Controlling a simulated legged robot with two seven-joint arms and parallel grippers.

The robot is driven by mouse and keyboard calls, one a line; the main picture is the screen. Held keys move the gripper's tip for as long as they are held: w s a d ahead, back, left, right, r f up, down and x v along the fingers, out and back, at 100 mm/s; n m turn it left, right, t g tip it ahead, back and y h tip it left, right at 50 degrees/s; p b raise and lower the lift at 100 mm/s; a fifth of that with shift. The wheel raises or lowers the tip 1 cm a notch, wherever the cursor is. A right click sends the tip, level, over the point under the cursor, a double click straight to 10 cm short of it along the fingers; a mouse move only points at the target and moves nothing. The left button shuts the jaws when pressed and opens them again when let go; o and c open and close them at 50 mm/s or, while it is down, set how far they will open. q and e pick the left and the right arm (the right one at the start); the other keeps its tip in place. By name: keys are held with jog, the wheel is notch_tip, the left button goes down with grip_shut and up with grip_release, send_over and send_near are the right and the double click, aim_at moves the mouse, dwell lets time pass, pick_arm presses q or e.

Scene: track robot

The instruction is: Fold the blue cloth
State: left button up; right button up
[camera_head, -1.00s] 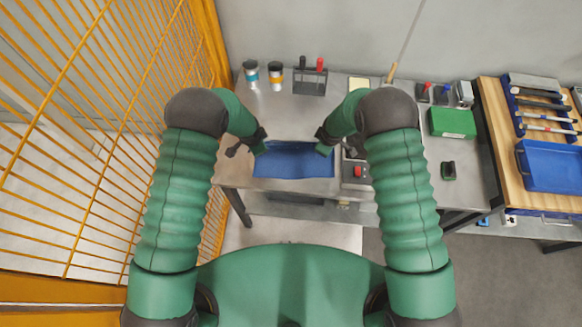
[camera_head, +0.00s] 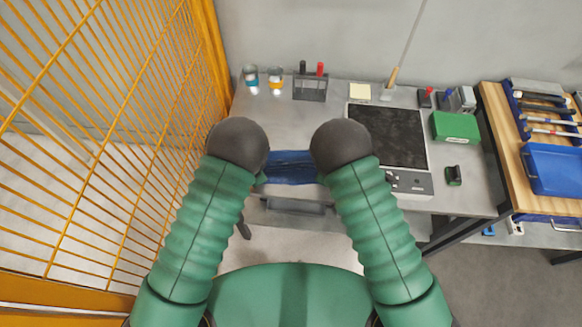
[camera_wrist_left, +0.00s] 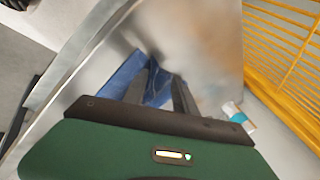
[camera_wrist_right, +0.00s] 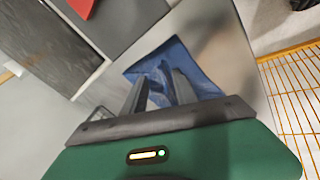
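The blue cloth (camera_head: 291,167) lies low at the front edge of the grey table, wrinkled, with both its sides hidden behind my arms. In the left wrist view, my left gripper (camera_wrist_left: 164,72) points at the cloth (camera_wrist_left: 122,76), and blue cloth shows between its two fingers. In the right wrist view, my right gripper (camera_wrist_right: 159,75) is over the cloth (camera_wrist_right: 196,72), with cloth also showing between its fingers. Both pairs of fingers look a little apart; whether they pinch the cloth is unclear. The head view hides both grippers behind my arms.
A black-topped device (camera_head: 388,137) stands right of the cloth. Two cups (camera_head: 276,81) and a tool holder (camera_head: 310,87) stand at the back. A green box (camera_head: 455,126) is at right. The orange mesh fence (camera_head: 100,130) stands close on the left.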

pick_arm(q)
jog(key=shift+s+f, duration=0.15)
jog(key=shift+s, duration=0.05)
pick_arm(e)
jog(key=shift+s+f, duration=0.15)
